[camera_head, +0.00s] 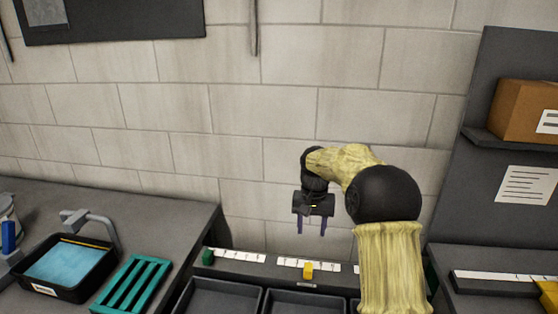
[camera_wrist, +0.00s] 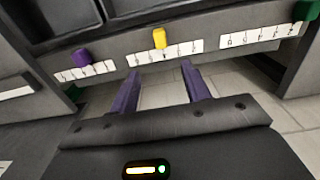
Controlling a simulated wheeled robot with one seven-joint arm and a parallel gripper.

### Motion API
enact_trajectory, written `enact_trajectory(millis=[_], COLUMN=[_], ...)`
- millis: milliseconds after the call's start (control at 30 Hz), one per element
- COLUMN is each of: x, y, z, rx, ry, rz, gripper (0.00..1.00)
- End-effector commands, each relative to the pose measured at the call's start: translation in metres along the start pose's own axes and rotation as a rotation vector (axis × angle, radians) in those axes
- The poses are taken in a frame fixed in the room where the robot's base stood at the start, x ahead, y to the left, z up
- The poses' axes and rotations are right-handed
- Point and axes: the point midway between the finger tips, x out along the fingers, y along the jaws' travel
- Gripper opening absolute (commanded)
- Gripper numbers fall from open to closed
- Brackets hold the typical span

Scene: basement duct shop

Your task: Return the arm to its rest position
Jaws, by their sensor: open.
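My gripper (camera_head: 312,229) hangs at the end of my bent arm, in front of the block wall and above the slider panel in the head view. Its two purple fingers point down, apart, with nothing between them. In the wrist view my gripper (camera_wrist: 162,76) is also open and empty. Beyond its fingertips is the panel edge with a yellow slider knob (camera_wrist: 159,38), a purple knob (camera_wrist: 81,56) and a green knob (camera_wrist: 308,10). I cannot see contact with any of them. My arm covers the right part of the panel in the head view.
The yellow knob (camera_head: 308,267) and green knob (camera_head: 207,257) sit on white scales behind dark bins (camera_head: 222,283). At left, a counter holds a black tub (camera_head: 32,280) of blue liquid and a green rack (camera_head: 131,283). At right, a shelf (camera_head: 481,138) bears a cardboard box (camera_head: 525,110).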

Motion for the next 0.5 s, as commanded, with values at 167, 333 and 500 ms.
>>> enact_trajectory(millis=[167, 333, 500], x=[-0.004, -0.003, 0.001], y=[0.004, 0.015, 0.028], z=[0.029, 0.071, 0.118], rx=[-0.045, -0.097, -0.141], ry=[0.028, 0.066, 0.107], rz=[0.000, -0.003, -0.008], gripper=[0.47, 0.47, 0.47])
